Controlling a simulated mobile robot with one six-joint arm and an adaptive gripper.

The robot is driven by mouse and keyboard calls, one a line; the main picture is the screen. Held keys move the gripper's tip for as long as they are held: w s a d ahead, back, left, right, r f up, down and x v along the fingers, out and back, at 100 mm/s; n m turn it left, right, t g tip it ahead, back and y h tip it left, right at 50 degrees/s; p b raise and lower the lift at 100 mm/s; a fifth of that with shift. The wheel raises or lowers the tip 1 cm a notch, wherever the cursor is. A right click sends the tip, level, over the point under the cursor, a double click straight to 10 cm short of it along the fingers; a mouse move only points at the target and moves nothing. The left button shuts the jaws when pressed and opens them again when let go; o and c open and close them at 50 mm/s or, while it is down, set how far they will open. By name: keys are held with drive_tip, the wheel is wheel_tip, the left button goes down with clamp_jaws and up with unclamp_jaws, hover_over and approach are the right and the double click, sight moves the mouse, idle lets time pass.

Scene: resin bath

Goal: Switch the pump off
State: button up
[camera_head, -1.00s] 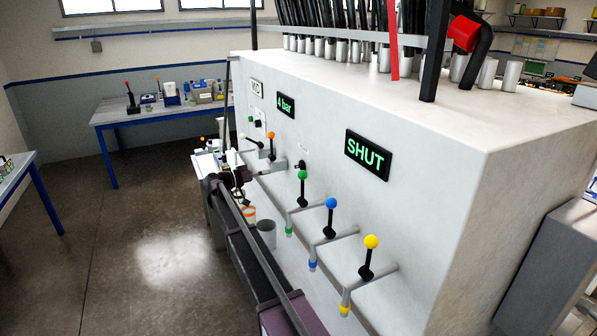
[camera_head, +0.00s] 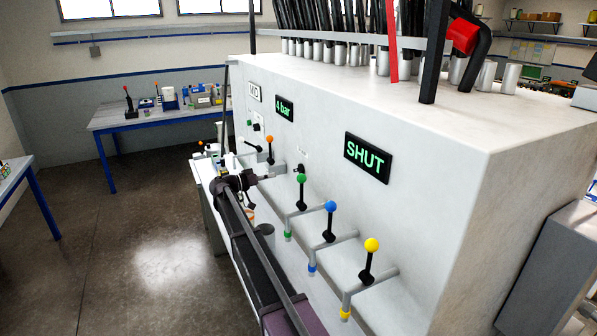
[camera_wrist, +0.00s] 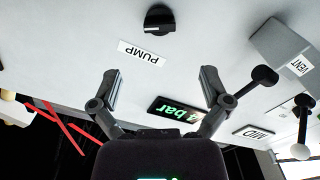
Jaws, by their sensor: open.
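The pump switch is a black rotary knob (camera_wrist: 159,19) at the top of the wrist view, with an upside-down PUMP label (camera_wrist: 142,53) just below it. My gripper (camera_wrist: 160,78) is open and empty. Its two fingers are apart and point toward the panel, with the knob beyond the fingertips and not between them. In the head view my gripper (camera_head: 262,178) is close to the machine face, left of the knob; its fingers are small there.
Levers with orange (camera_head: 271,139), green (camera_head: 301,178), blue (camera_head: 331,206) and yellow (camera_head: 371,245) balls stick out along the machine. Displays read "4 bar" (camera_head: 284,109) and "SHUT" (camera_head: 367,157). In the wrist view a black lever arm (camera_wrist: 258,80) is close to the right finger.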

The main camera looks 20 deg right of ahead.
sight(295, 170)
drive_tip(key=d, duration=1.1)
drive_tip(key=shift+w, duration=0.15)
drive_tip(key=c, duration=1.2)
